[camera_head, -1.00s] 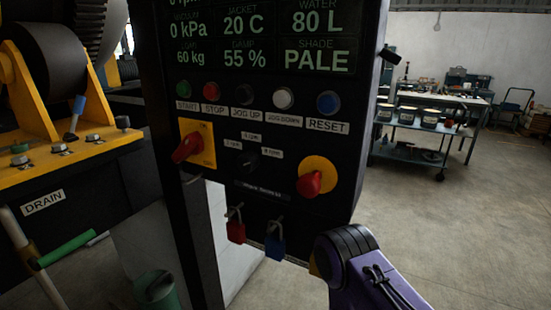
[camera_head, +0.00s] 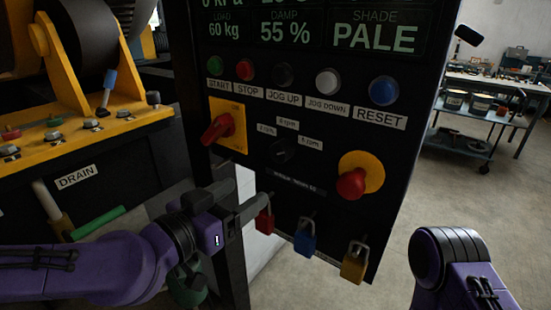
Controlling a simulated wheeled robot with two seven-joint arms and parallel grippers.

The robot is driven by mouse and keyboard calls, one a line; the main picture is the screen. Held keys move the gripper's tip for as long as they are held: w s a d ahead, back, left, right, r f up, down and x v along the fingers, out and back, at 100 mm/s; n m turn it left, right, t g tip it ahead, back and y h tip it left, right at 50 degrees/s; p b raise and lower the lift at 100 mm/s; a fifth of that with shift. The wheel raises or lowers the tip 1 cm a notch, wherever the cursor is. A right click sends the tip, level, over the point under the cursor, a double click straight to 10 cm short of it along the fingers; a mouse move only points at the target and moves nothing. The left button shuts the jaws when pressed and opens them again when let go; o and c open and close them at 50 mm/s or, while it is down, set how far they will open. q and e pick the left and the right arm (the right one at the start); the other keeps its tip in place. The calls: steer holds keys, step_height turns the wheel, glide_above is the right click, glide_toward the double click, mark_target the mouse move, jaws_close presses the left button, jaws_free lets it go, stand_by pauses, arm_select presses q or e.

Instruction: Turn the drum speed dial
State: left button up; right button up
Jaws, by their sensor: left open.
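The drum speed dial (camera_head: 282,151) is a small black knob in the middle of the dark control panel (camera_head: 225,75). Small white rpm labels (camera_head: 288,124) sit around its upper side; its pointer is too dark to read. My left gripper (camera_head: 250,197) is in front of the panel's lower left part, below and left of the dial. It is open, with nothing seen between its fingers, and apart from the dial. My right arm shows at the lower right; its gripper is out of view.
A red rotary switch (camera_head: 218,129) is left of the dial and a red knob on a yellow plate (camera_head: 352,183) is right of it. Red (camera_head: 265,222), blue (camera_head: 305,240) and yellow padlocks (camera_head: 354,263) hang along the panel's bottom edge. Push buttons (camera_head: 327,82) line up above.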

arm_select(q)
steer(key=m, duration=0.1)
glide_toward(277, 155)
steer(key=shift+t+h, duration=0.3)
steer(key=shift+h, duration=0.1)
steer(key=p+x, duration=0.2)
steer(key=x, duration=0.1)
steer(key=p+x, duration=0.2)
steer(key=x, duration=0.1)
steer(key=p+x, duration=0.3)
steer(key=shift+w+f, duration=0.3)
steer(key=shift+f, duration=0.05)
steer(key=shift+s, duration=0.1)
steer(key=c, duration=1.1)
